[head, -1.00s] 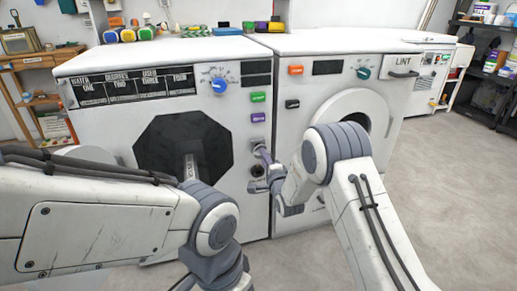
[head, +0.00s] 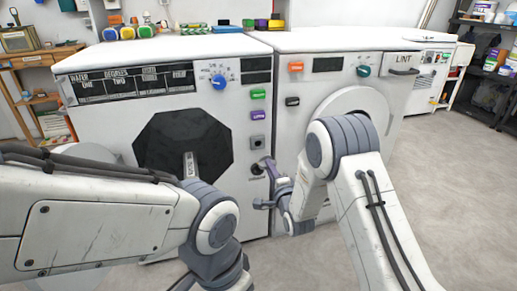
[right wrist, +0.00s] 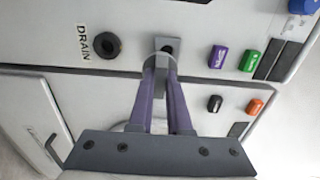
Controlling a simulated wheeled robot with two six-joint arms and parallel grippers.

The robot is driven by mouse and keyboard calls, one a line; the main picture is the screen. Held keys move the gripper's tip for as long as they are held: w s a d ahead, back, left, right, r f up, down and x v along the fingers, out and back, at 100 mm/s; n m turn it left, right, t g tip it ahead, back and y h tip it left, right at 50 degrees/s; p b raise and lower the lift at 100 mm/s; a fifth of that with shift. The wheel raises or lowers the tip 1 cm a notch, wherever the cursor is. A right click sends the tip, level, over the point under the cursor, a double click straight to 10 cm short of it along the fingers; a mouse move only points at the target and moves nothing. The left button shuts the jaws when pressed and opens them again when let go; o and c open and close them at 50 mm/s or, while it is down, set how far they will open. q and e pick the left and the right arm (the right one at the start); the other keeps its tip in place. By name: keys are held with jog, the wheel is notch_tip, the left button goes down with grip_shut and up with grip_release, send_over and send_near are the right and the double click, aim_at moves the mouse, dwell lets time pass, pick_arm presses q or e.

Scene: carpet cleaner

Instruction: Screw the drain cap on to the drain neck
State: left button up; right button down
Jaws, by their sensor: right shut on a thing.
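The drain neck is a dark round ring (right wrist: 106,45) beside a DRAIN label on the white washer front in the right wrist view. In the head view, the drain neck (head: 256,169) sits low on the panel, below a grey square holder (head: 257,142). My right gripper (head: 267,163) is in front of the panel, its tips close to the neck in the picture. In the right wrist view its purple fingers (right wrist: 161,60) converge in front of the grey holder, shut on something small. I take this for the drain cap; the fingers mostly hide it. My left gripper is out of view.
The washer's octagonal dark door (head: 185,143) is left of the neck. Green (head: 258,95) and purple (head: 258,115) buttons sit above the holder. A second machine (head: 330,100) stands close on the right. Open floor (head: 450,190) lies to the right.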

notch_tip(320, 180, down, 11)
jog(key=b, duration=0.7)
jog(key=shift+r, duration=0.2)
jog(key=shift+w+a, duration=0.1)
jog(key=shift+w, duration=0.05)
jog(key=shift+b+x, duration=0.65)
jog(key=shift+x, duration=2.2)
jog(key=shift+b+x, duration=0.4)
jog(key=shift+x, duration=0.8)
jog(key=c, duration=0.8)
grip_release()
